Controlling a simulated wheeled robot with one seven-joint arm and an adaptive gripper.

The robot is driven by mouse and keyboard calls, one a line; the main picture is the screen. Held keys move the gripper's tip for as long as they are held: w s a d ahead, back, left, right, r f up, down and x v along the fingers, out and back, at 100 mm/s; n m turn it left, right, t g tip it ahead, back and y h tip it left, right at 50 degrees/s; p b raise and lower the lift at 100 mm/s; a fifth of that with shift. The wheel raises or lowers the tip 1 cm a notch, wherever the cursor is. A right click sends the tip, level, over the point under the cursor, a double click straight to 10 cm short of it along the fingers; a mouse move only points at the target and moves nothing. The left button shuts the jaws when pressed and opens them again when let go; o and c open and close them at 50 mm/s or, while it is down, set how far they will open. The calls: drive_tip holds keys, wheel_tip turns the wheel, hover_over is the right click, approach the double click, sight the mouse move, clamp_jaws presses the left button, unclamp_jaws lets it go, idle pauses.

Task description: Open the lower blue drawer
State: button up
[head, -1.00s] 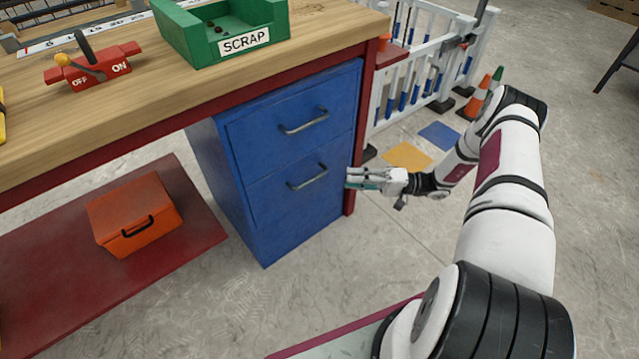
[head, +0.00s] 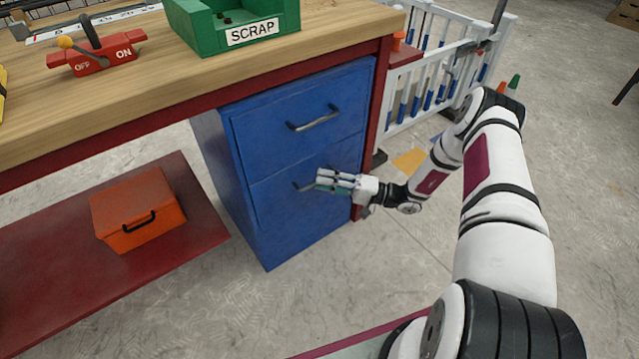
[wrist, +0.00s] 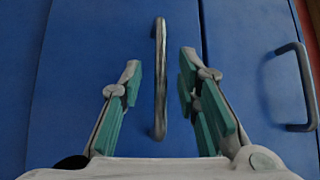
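The lower blue drawer (head: 285,215) is shut in the blue cabinet under the workbench. Its metal bar handle (head: 299,187) is mostly hidden by my gripper (head: 318,180) in the head view. In the wrist view the lower handle (wrist: 160,80) stands between the two green-padded fingers of my gripper (wrist: 160,85). The fingers are open, with a gap on each side of the bar. The upper drawer (head: 290,115) is also shut. Its handle (head: 314,119) shows above my gripper, and again at the right of the wrist view (wrist: 302,90).
The wooden workbench top (head: 190,90) overhangs the cabinet and carries a green SCRAP bin (head: 235,25) and a red ON/OFF switch (head: 103,55). An orange toolbox (head: 137,212) sits on the red lower shelf (head: 60,290). Floor in front of the cabinet is clear.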

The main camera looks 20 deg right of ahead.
drive_tip(key=shift+x, duration=0.95)
clamp_jaws()
drive_tip(key=s+d+p, duration=0.2)
drive_tip(key=s+d, duration=0.2)
drive_tip(key=s, duration=1)
drive_tip(key=s+d+p, duration=0.2)
drive_tip(key=s+d, duration=0.3)
drive_tip(key=s, duration=0.8)
drive_tip(key=shift+s+p, duration=0.35)
drive_tip(key=shift+s, duration=0.05)
drive_tip(key=shift+d, duration=0.15)
unclamp_jaws()
